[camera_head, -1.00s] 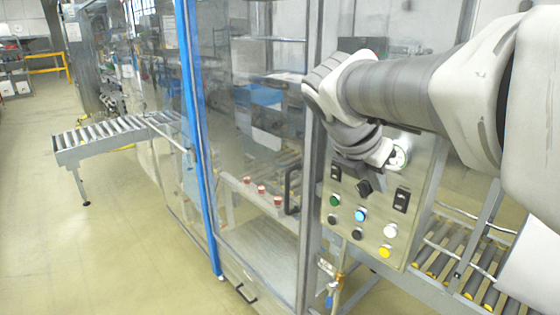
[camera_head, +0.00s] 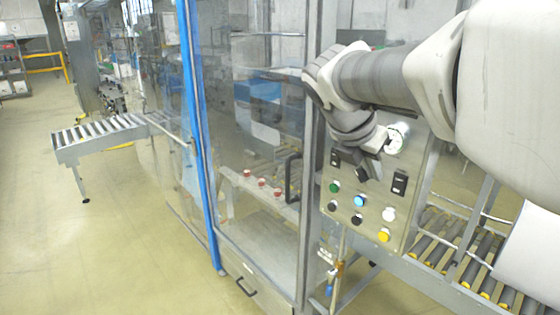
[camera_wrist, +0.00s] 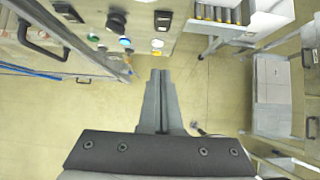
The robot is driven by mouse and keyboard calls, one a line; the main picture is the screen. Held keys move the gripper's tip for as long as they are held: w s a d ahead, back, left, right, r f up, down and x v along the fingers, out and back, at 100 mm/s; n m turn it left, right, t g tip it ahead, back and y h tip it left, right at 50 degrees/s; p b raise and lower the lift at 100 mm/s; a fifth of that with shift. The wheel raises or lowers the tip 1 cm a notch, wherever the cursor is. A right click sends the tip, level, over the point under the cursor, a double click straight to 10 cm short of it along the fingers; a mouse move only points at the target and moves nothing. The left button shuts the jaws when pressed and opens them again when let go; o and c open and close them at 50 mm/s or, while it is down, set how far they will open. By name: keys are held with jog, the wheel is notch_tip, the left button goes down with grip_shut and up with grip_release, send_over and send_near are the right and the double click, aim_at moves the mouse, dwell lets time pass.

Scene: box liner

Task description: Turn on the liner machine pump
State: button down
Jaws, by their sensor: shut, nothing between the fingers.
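The grey control panel of the liner machine (camera_head: 410,215) stands right of the clear enclosure. It carries a green button (camera_head: 334,187), a blue button (camera_head: 359,201), a white button (camera_head: 389,214), a yellow button (camera_head: 384,235) and black buttons. Black rectangular switches (camera_head: 400,183) sit above them, with a round gauge (camera_head: 397,138) higher up. A large black knob (camera_wrist: 117,20) shows between the switches in the wrist view. My gripper (camera_wrist: 160,73) is shut and empty, apart from the panel in the wrist view. In the head view it hangs before the panel's upper part, hiding the knob.
The clear enclosure (camera_head: 250,110) with a blue post (camera_head: 195,120) and a black door handle (camera_head: 292,178) stands left of the panel. A roller conveyor (camera_head: 465,250) runs at the right, another (camera_head: 105,135) at the left. Open floor (camera_head: 110,250) lies at the front left.

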send_near(395, 194)
notch_tip(395, 194, down, 5)
jog(key=shift+w+d, duration=0.75)
jog(key=shift+d, duration=0.3)
jog(key=shift+w+d+f, duration=0.1)
jog(key=shift+w+d, duration=0.15)
jog(key=shift+d, duration=0.15)
jog(key=shift+w+d, duration=0.1)
jog(key=shift+w+d+f, duration=0.1)
jog(key=shift+f, duration=0.05)
jog(key=shift+p, duration=0.4)
